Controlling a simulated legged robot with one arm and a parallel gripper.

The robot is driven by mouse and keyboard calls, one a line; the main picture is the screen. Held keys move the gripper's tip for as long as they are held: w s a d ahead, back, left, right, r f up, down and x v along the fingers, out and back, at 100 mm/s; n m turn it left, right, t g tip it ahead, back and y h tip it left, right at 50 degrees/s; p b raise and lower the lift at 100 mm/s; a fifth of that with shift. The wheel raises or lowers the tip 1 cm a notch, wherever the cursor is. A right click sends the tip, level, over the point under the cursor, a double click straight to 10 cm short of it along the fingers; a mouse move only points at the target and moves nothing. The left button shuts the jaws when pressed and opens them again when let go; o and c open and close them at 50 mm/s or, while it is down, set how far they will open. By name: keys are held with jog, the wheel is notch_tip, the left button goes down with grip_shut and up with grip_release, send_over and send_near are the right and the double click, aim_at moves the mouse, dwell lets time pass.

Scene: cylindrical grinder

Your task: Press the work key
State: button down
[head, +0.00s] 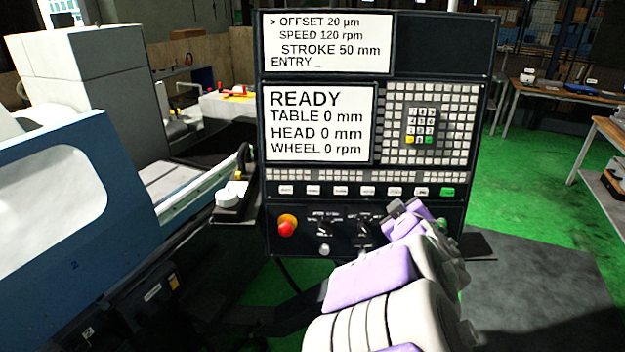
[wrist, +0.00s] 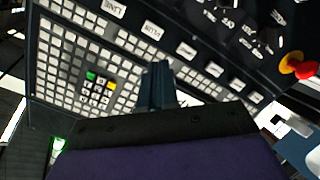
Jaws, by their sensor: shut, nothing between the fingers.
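The black control panel (head: 319,178) stands upright in the middle of the head view. A row of white labelled keys (head: 341,190), with a green key (head: 447,192) at its right end, runs below the screens. Their labels are too small to read in the head view, so I cannot tell which is the work key. My gripper (head: 402,207) is shut and empty, in front of the panel below the right part of the key row. In the wrist view, my shut fingers (wrist: 158,84) point at the panel; contact cannot be judged.
The lower screen (head: 319,124) reads READY; the upper screen (head: 328,42) shows ENTRY. A number pad (head: 422,126) sits among small buttons at right. A red emergency stop (head: 287,225) and knobs are below the keys. The blue grinder (head: 60,240) stands at left; green floor is open at right.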

aim_at(313, 190)
jog(key=a+f+n+g+y+p, duration=0.2)
jog(key=a+n+g+y+p, duration=0.2)
jog(key=a+n+y, duration=1.15)
jog(key=w+a+m+h, duration=0.1)
jog(key=w+m, duration=0.1)
jog(key=w+a+f+m+h+p, duration=0.1)
jog(key=w+m, duration=0.1)
jog(key=w, duration=0.1)
jog(key=w+a+m+h+p, duration=0.1)
jog(key=w+m, duration=0.1)
jog(key=w, duration=0.1)
jog(key=shift+a+f+m, duration=0.15)
jog(key=shift+a+m, duration=0.05)
jog(key=shift+m, duration=0.05)
jog(key=shift+a, duration=0.55)
jog(key=shift+d, duration=0.4)
jog(key=shift+a, duration=0.3)
jog(key=shift+d, duration=0.2)
